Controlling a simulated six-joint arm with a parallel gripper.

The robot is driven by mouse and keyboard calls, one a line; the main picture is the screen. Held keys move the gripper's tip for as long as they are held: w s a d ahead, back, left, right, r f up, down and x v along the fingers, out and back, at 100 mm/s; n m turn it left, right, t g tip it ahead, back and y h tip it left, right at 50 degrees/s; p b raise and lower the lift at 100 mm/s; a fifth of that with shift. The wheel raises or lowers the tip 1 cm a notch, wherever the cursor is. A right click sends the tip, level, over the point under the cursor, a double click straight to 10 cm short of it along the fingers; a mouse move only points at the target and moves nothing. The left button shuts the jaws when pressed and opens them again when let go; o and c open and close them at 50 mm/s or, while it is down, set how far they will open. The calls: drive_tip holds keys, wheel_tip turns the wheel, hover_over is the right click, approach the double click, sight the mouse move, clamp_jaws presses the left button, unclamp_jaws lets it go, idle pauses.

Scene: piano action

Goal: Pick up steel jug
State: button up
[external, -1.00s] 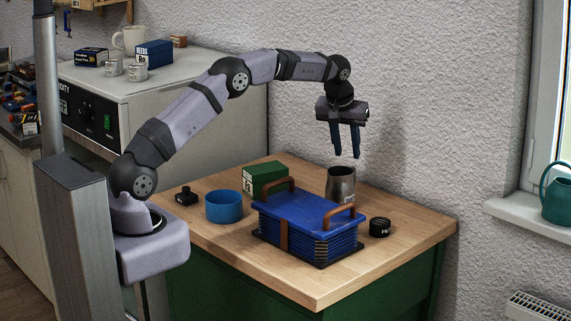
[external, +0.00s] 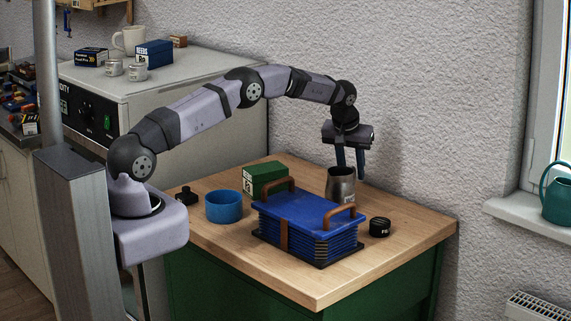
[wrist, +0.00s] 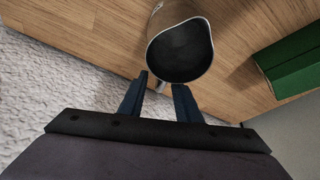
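The steel jug (external: 341,185) stands upright on the wooden bench near the wall, behind the blue bellows. In the wrist view the jug (wrist: 181,50) shows its dark open mouth just beyond my fingertips, with its handle pointing toward the space between the fingers. My gripper (external: 350,176) points down just behind and right of the jug, with its tips near the level of the rim. In the wrist view my gripper (wrist: 160,82) has its two blue fingers apart and nothing held. I cannot tell whether a finger touches the handle.
The blue bellows (external: 308,214) with two brown handles lies in front of the jug. A green box (external: 265,178), a blue bowl (external: 224,207) and small black items stand around it. A small black tin (external: 380,227) is to the right.

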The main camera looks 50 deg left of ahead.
drive_tip(key=shift+p+x, duration=0.45)
drive_tip(key=shift+x, duration=0.9)
clamp_jaws()
drive_tip(key=shift+w+d, duration=0.1)
